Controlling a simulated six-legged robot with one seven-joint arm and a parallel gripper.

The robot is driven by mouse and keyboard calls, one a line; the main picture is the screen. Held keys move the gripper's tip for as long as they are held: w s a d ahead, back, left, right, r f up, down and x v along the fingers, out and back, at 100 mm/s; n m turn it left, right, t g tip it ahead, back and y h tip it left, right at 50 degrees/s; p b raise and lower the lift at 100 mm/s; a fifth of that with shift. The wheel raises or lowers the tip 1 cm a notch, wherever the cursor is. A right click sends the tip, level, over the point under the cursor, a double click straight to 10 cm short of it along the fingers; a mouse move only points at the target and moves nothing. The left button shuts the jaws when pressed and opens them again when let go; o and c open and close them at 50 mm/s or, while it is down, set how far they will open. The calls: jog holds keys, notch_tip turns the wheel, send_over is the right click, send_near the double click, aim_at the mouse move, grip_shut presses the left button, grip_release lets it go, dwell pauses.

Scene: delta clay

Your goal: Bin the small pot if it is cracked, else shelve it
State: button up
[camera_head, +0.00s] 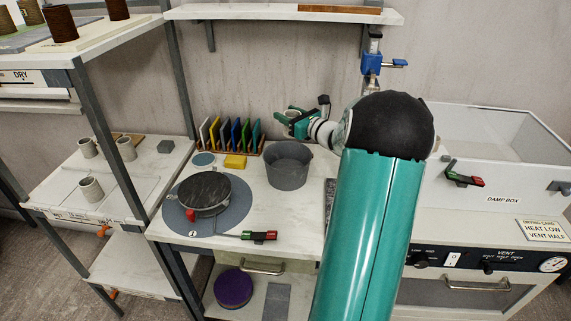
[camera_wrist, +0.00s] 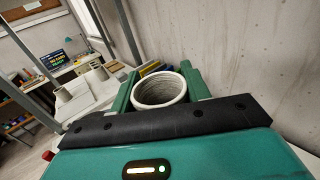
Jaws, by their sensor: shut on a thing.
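My gripper (camera_head: 298,121) is shut on a small pale grey pot (camera_wrist: 160,90), held up above the worktable near the back wall. In the wrist view the pot's open mouth faces the camera and shows ridged inner walls. No crack shows on the visible rim and inside; its outer side is mostly hidden. The pot also shows small in the head view (camera_head: 290,112). A grey bucket (camera_head: 289,178) stands on the worktable, below my gripper. A rack at the left has a middle shelf (camera_head: 68,186) with several pale pots and a top shelf (camera_head: 60,55) with brown pots.
A round dark wheel (camera_head: 204,192) sits on the worktable. A wall shelf (camera_head: 260,13) hangs above. A damp box (camera_head: 505,195) stands at the right. Rack posts rise left of the worktable.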

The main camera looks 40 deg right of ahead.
jog(key=shift+s+a+f, duration=0.15)
jog(key=shift+s+f, duration=0.15)
notch_tip(320, 180, down, 3)
jog(key=shift+f, duration=0.1)
jog(key=shift+s+f, duration=0.15)
jog(key=shift+f, duration=0.4)
jog(key=o, duration=1.2)
jog(key=shift+c, duration=0.2)
jog(key=s, duration=1.3)
jog(key=shift+s, duration=0.25)
